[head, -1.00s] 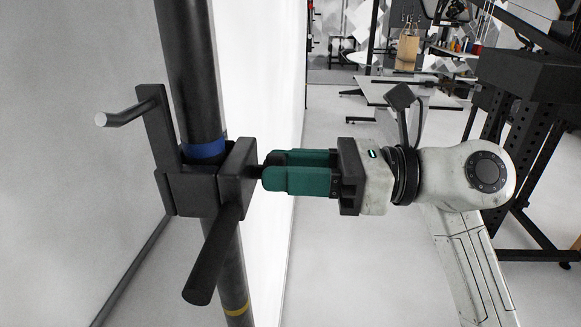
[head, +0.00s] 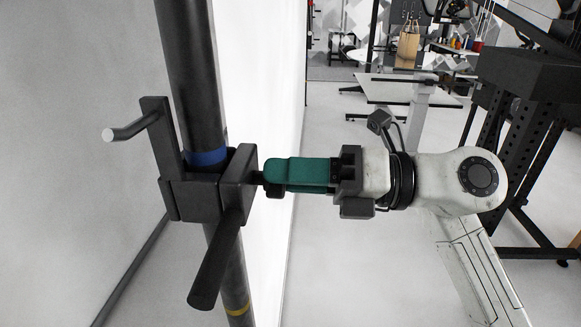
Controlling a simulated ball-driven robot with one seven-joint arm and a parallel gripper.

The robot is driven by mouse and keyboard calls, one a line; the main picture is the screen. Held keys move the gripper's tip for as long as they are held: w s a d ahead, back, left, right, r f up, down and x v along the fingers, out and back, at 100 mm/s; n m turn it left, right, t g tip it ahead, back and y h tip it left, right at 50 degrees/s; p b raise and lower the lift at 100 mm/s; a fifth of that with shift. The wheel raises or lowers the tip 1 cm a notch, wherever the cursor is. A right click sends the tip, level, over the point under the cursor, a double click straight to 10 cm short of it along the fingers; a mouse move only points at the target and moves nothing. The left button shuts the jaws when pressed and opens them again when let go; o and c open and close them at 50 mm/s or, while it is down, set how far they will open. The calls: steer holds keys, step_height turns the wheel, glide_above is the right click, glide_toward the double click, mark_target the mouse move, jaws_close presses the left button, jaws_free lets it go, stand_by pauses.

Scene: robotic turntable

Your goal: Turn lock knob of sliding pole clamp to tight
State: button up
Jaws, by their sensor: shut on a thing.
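The sliding clamp (head: 192,198) is a dark block around the black pole (head: 188,75), just below a blue band (head: 207,157) on it. A thick bar (head: 216,262) extends down from the clamp, and a pale-tipped handle (head: 130,130) juts out at upper left. The lock knob is on the clamp's right side; its short dark stem (head: 258,178) shows, while the knob itself is mostly hidden between my fingers. My gripper (head: 270,177), with green fingers, reaches in from the right and is shut on the knob. One finger largely covers the other.
A pale wall stands behind and left of the pole. A yellow band (head: 237,310) marks the lower pole. A black perforated frame (head: 510,140) stands at right, with a workbench (head: 410,92) in the background. The floor below my gripper is clear.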

steer(key=shift+w+d+m+p, duration=0.1)
steer(key=shift+m+p, duration=0.85)
steer(key=shift+m, duration=1)
steer(key=shift+w+m+p, duration=0.1)
steer(key=shift+m+p, duration=0.8)
steer(key=shift+m, duration=1.05)
steer(key=shift+f, duration=0.1)
steer(key=o, duration=0.7)
steer(key=shift+d+f, duration=0.1)
steer(key=d+b, duration=0.1)
steer(key=d, duration=0.4)
steer(key=d+b, duration=0.1)
steer(key=d, duration=0.4)
steer(key=shift+s+d+b, duration=0.2)
steer(key=shift+d+b, duration=0.1)
